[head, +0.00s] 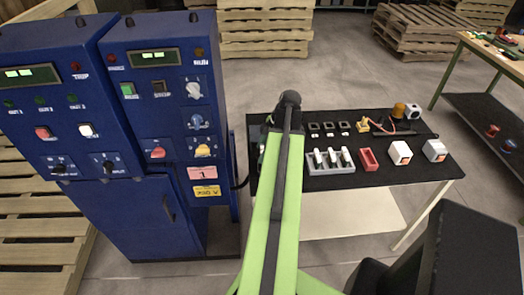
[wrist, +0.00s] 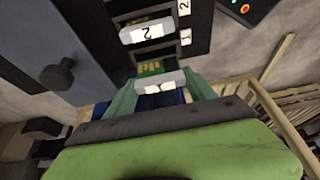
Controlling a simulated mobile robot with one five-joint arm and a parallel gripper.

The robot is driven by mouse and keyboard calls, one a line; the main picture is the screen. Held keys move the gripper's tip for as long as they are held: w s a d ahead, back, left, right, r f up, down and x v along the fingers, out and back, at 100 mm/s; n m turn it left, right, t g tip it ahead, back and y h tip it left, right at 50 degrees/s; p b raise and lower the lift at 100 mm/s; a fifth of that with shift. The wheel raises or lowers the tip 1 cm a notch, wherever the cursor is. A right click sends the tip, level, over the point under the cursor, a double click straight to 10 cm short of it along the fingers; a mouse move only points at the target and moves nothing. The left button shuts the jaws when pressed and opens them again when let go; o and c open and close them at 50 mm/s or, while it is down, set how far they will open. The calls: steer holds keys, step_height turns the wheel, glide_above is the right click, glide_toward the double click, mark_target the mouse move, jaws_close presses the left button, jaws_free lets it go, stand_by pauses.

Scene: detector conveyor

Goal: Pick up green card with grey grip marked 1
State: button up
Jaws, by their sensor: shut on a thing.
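In the wrist view my gripper (wrist: 160,92) is shut on the grey grip (wrist: 160,80) of a card. A green board with gold contacts (wrist: 150,68) shows beyond the grip. The white label on this grip is partly covered, and its mark cannot be read. The card is at the dark slot beside a white label marked 1 (wrist: 185,37); I cannot tell if it is partly inside. Above it, another grip marked 2 (wrist: 148,32) sits in the slot labelled 2. In the head view my arm hides the gripper and card.
In the head view, a black-topped table (head: 431,171) holds a grey rack with several white-topped pieces (head: 330,160), a red tray (head: 369,159) and white-orange blocks (head: 400,153). Blue control cabinets (head: 120,215) stand at left. Open floor (head: 335,65) lies behind the table.

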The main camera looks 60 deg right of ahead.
steer(key=s+d+r+p, duration=0.2)
steer(key=s+r+p, duration=0.3)
steer(key=s, duration=0.6)
steer(key=shift+d+r+p, duration=0.2)
steer(key=shift+r+p, duration=0.1)
steer(key=shift+r, duration=0.45)
